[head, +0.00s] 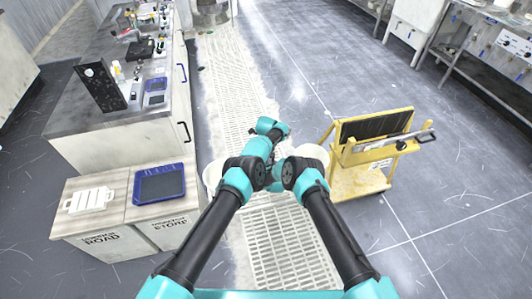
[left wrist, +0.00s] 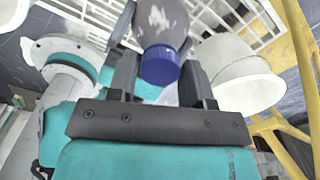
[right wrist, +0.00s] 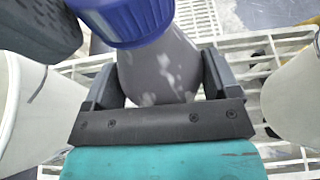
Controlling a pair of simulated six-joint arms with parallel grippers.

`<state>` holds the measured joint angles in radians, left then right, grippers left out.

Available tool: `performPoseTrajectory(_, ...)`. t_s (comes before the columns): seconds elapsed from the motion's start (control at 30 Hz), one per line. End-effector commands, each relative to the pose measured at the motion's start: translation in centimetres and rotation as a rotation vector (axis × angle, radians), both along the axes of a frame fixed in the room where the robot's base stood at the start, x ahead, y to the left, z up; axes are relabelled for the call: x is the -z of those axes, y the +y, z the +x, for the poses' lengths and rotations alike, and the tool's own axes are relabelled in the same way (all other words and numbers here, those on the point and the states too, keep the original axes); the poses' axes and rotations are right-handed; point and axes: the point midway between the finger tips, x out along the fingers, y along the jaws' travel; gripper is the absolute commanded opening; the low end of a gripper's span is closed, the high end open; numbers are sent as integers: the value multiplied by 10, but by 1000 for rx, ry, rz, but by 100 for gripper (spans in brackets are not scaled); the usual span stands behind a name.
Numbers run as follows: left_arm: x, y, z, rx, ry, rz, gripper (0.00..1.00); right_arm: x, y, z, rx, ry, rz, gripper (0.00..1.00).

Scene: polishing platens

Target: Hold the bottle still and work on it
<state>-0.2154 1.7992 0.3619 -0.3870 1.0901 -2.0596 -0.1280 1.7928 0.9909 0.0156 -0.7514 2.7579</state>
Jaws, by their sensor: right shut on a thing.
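The bottle is grey with pale blotches (right wrist: 160,72) and has a blue cap (right wrist: 125,18). My right gripper (right wrist: 158,85) is shut on the grey body, one finger on each side. In the left wrist view the blue cap (left wrist: 160,66) lies between the fingers of my left gripper (left wrist: 160,80). Those fingers stand apart with gaps beside the cap, so the left gripper looks open around it. In the head view both arms meet over the floor grating, and my own arm links hide the bottle.
White round containers stand close on both sides of the grippers (left wrist: 247,75) (right wrist: 30,105). A yellow cart (head: 362,178) is at the right. At the left are a bench (head: 110,115) and low cabinets with a blue tray (head: 160,183). White grating (head: 285,245) covers the floor below.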

Motion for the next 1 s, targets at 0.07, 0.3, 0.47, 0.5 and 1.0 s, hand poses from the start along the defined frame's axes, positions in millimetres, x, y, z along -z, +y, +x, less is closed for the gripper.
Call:
performPoseTrajectory(0.07, 0, 0, 0, 0, 0, 0, 38, 0, 0, 0, 0, -1, 0, 15)
performPoseTrajectory(0.3, 0, 0, 0, 0, 0, 0, 15, 0, 0, 0, 0, -1, 0, 15)
performPoseTrajectory(0.47, 0, 0, 0, 0, 0, 0, 8, 0, 0, 0, 0, -1, 0, 15)
performPoseTrajectory(0.5, 0, 0, 0, 0, 0, 0, 8, 0, 0, 0, 0, -1, 0, 15)
performPoseTrajectory(1.0, 0, 0, 0, -341, 1, 1, 7, 0, 0, 0, 1, -1, 0, 15)
